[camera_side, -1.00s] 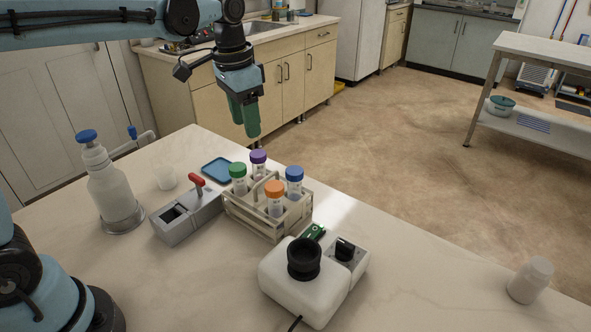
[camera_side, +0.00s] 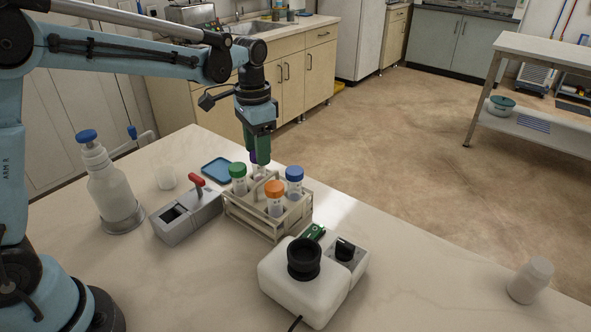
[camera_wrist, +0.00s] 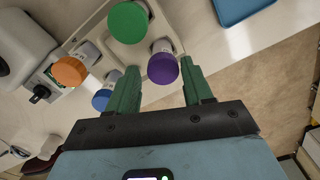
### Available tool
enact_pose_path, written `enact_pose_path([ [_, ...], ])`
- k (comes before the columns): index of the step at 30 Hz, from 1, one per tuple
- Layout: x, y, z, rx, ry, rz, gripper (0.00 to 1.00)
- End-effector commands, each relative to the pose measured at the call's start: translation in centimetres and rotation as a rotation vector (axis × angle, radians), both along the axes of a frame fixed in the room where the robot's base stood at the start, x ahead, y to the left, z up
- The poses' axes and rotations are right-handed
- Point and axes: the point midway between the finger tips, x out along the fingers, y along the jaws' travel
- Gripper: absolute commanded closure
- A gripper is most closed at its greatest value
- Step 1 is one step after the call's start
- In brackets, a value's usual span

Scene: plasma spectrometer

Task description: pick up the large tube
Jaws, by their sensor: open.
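A cream rack (camera_side: 262,225) on the bench holds capped tubes: green (camera_side: 238,178), orange (camera_side: 274,195), blue (camera_side: 294,180) and a purple-capped one. In the wrist view the purple-capped tube (camera_wrist: 163,68) lies ahead of and between the green fingertips. My gripper (camera_side: 259,158) is open and points down over the back of the rack, at the purple tube, mostly hiding that tube in the side view. The wrist view shows my gripper's fingers (camera_wrist: 160,75) apart, with nothing held between them. I cannot tell whether the fingers touch the cap.
A grey box with a red lever (camera_side: 187,215) stands left of the rack. A white device with a black cup (camera_side: 303,280) stands in front. The right bench is mostly clear.

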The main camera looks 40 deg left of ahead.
Motion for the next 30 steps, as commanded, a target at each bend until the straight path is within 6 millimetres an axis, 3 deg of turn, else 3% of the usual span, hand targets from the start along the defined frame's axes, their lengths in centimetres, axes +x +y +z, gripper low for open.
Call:
enact_pose_path([
  [10, 0.3, 0.2, -4.3, 0.000, -0.001, 0.000, 0.49],
  [20, 0.2, 0.2, -5.1, -0.002, -0.001, -0.001, 0.49],
  [30, 0.2, 0.2, -5.0, -0.002, -0.001, -0.001, 0.94],
])
